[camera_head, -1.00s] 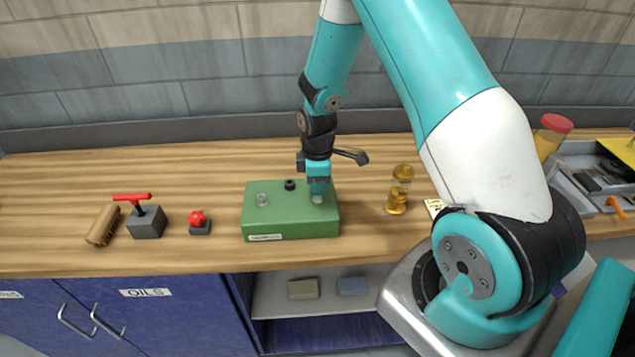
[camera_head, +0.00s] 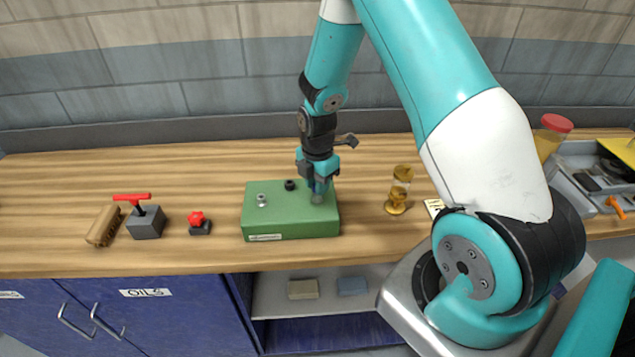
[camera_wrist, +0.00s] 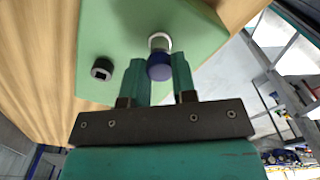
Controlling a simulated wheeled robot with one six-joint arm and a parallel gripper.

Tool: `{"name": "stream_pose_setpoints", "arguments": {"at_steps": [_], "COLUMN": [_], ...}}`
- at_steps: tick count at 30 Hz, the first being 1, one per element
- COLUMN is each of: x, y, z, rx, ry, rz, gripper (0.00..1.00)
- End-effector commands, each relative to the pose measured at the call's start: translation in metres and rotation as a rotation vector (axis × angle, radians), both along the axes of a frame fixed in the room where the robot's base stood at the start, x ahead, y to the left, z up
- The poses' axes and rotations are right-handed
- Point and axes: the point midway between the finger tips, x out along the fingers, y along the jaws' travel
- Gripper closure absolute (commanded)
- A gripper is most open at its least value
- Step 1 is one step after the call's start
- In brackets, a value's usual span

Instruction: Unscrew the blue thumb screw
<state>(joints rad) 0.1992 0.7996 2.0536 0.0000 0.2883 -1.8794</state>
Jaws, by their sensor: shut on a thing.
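The blue thumb screw (camera_wrist: 159,67) shows in the wrist view as a blue round head on a grey shank, with a pale ring at its base. It stands on the green box (camera_head: 265,225), near the box's right end. My gripper (camera_wrist: 161,76) has one finger on each side of the blue head and is shut on it. In the head view my gripper (camera_head: 319,194) points down at the box top and hides the screw.
A black knob (camera_head: 290,185) and a small silver fitting (camera_head: 262,200) stand on the box, left of my gripper. A red-knobbed block (camera_head: 199,223) and a red T-handle block (camera_head: 146,222) stand further left. An hourglass-shaped amber object (camera_head: 399,190) stands to the right.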

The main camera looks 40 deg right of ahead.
Motion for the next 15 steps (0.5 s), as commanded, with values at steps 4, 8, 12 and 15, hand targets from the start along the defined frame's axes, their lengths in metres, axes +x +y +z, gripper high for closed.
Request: {"name": "stream_pose_setpoints", "arguments": {"at_steps": [4, 8, 12, 15], "x": [-0.0001, -0.0001, -0.0001, -0.0001], "y": [0.0001, 0.0001, 0.0001, 0.0001], "z": [0.0, 0.0, 0.0001, 0.0002], "rx": [0.0, 0.0, 0.0, 0.0], "ry": [0.0, 0.0, 0.0, 0.0], "rz": [-0.001, 0.034, 0.218, 0.337], "gripper": [1.0, 1.0, 1.0, 1.0]}}
